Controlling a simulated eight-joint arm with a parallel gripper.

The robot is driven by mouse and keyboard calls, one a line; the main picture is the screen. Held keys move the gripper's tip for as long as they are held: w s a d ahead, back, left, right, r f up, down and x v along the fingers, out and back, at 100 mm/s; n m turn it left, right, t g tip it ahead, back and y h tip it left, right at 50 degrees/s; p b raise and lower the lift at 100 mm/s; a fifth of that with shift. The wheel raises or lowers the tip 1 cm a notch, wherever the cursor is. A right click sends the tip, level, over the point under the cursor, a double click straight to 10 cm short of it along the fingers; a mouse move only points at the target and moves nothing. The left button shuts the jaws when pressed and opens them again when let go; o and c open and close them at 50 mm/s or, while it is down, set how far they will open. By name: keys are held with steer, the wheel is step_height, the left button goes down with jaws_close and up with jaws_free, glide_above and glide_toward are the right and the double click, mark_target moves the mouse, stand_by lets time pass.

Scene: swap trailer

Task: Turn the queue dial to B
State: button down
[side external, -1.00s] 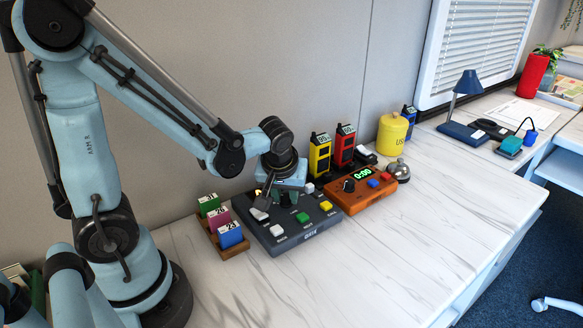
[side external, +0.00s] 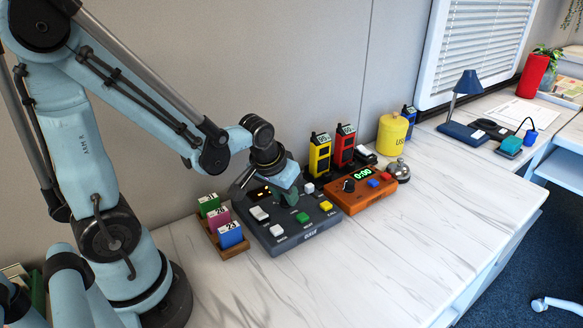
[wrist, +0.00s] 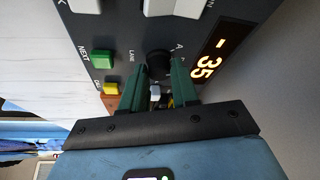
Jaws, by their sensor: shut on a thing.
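A dark grey console (side external: 300,237) lies flat on the desk. Its round black dial (wrist: 158,62) shows in the wrist view, with the printed word LANE on one side and a letter A on the other. My gripper (wrist: 160,78) has its green fingers on both sides of the dial, shut on it. In the side external view, my gripper (side external: 287,196) is tilted over the back of the console and hides the dial. The dial's pointer and the other letters are not readable. A lit display (wrist: 210,60) on the console reads "- 35".
Green (side external: 303,217), yellow (side external: 326,206) and white (side external: 277,231) buttons sit on the console in front of my gripper. An orange timer box (side external: 352,200) stands right, a wooden ticket rack (side external: 232,251) left. The front desk is clear.

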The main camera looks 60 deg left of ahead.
steer(key=shift+a+m+h, duration=0.1)
steer(key=shift+m+h, duration=0.7)
steer(key=shift+m, duration=1.1)
steer(key=c, duration=0.9)
jaws_free()
steer(key=shift+r, duration=0.15)
steer(key=shift+v, duration=5.9)
steer(key=shift+s, duration=0.1)
